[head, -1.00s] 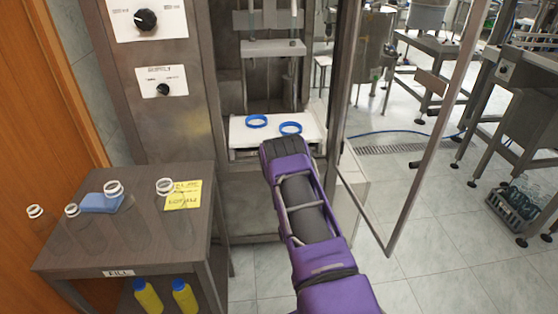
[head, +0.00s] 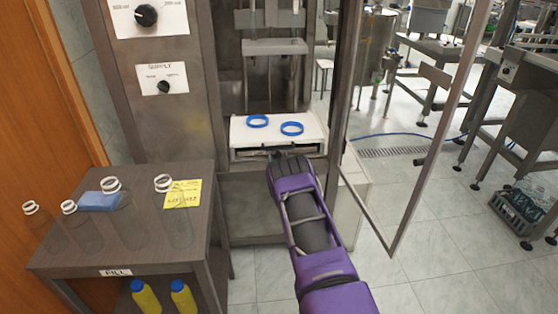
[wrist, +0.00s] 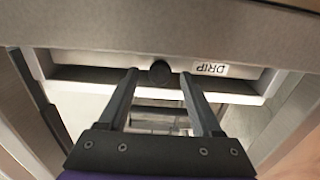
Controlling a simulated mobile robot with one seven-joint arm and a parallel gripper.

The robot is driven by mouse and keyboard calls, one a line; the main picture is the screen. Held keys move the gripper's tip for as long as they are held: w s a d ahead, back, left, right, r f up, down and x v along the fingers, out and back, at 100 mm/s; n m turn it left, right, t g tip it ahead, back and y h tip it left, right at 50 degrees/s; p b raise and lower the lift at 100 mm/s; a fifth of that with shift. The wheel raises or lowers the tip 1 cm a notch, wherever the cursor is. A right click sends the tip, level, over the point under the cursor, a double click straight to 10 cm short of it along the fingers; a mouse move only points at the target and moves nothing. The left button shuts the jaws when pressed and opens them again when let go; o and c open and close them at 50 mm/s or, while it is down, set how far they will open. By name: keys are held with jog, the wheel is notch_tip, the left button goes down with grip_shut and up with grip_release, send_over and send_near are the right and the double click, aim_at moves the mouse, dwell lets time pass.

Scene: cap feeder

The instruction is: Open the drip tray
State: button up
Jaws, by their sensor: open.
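The drip tray (wrist: 100,60) shows in the wrist view as a pale front panel with an upside-down "DRIP" label (wrist: 210,68). A round dark knob (wrist: 160,72) sits at its middle. In the head view the tray front (head: 250,154) lies under the white platform with two blue rings. It looks shut, with my arm partly in front. My gripper (wrist: 158,76) is open, its two fingertips on either side of the knob. I cannot tell whether they touch it. In the head view my gripper (head: 286,157) is just in front of the tray's lower edge.
The white platform (head: 240,128) holds blue rings (head: 292,128). An open framed door (head: 412,200) stands right of my arm. A dark side table (head: 110,245) with clear bottles (head: 174,205), a blue cloth (head: 98,201) and a yellow note (head: 183,193) is at left.

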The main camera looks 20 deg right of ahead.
grip_shut()
dwell(0.3)
dwell(1.1)
